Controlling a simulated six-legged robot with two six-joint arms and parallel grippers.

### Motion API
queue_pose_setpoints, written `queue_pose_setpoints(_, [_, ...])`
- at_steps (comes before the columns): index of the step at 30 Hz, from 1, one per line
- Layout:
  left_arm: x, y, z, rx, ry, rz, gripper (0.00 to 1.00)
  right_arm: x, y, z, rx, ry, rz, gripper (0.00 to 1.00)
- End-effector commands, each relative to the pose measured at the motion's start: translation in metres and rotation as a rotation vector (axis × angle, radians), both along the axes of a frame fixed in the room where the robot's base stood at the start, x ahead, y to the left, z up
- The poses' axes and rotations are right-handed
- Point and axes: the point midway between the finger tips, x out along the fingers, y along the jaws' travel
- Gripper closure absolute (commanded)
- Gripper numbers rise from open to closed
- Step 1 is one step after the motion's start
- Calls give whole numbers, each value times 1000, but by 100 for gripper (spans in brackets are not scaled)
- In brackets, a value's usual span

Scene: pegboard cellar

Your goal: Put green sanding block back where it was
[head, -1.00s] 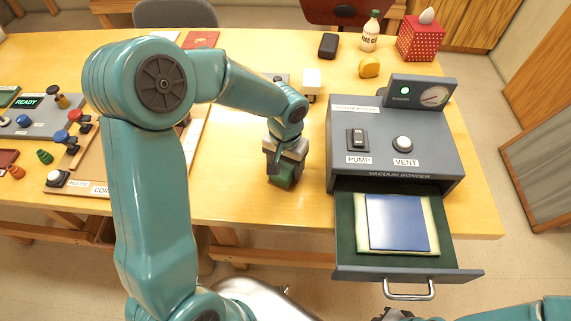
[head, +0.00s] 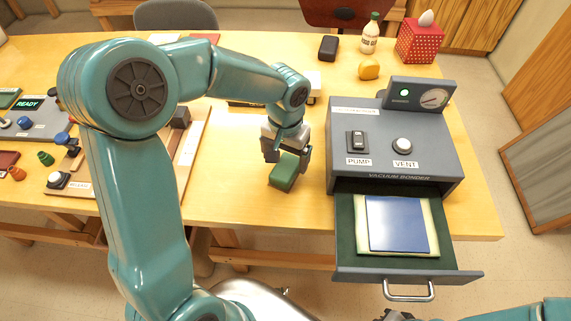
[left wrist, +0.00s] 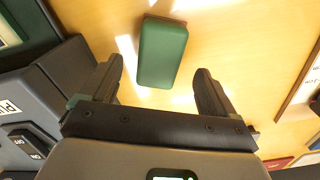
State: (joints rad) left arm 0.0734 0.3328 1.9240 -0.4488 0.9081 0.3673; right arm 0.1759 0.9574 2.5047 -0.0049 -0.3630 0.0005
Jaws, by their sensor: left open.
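The green sanding block (head: 284,172) lies on the yellow table, left of the vacuum bonder, near the table's front edge. It also shows in the left wrist view (left wrist: 161,54), lying between and beyond the fingertips. My left gripper (head: 286,157) is just above and behind the block in the head view. In the left wrist view its two fingers (left wrist: 160,80) are spread wide with nothing between them touching the block.
The vacuum bonder (head: 395,145) stands right of the block, its drawer (head: 345,250) pulled out with a blue sheet (head: 398,224) inside. A board with a release button (head: 55,180) is at left.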

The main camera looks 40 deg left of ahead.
Motion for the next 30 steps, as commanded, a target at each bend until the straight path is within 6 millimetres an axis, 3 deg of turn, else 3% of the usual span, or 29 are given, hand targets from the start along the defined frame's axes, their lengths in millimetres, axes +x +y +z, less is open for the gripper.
queue_pose_setpoints(3, [1,0,30,0,-7,0,11,0,0,2,0,0,0,100])
queue_pose_setpoints(10, [0,0,66,-1,-2,0,11,0,0,3,0,0,0,100])
queue_pose_setpoints(15, [0,0,74,-1,0,0,11,0,0,4,0,0,0,100])
queue_pose_setpoints(30, [0,0,74,0,1,0,11,0,0,4,0,0,0,100])
